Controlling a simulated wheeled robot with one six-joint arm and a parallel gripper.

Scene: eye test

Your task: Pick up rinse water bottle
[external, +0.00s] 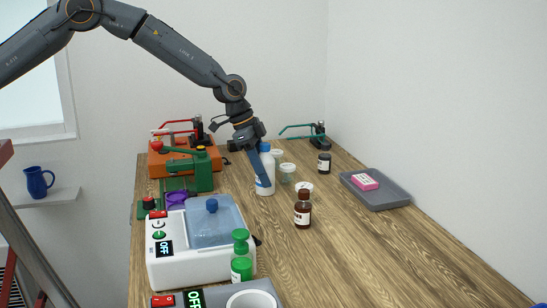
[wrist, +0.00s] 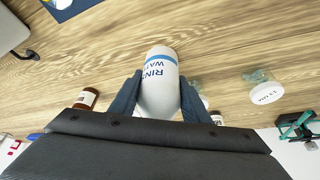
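The rinse water bottle (external: 268,183) is white with a blue cap and stands upright by the back middle of the wooden table. In the wrist view the bottle (wrist: 160,85) shows blue lettering and a blue band. My gripper (external: 260,167) reaches down to it from above.
A brown bottle (external: 303,213) stands in front, a clear jar (external: 287,173) and dark jar (external: 324,163) to the right. A grey tray (external: 385,198) is farther right. A white water bath (external: 170,264) and green-capped bottle (external: 241,268) stand front left. The right front table is clear.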

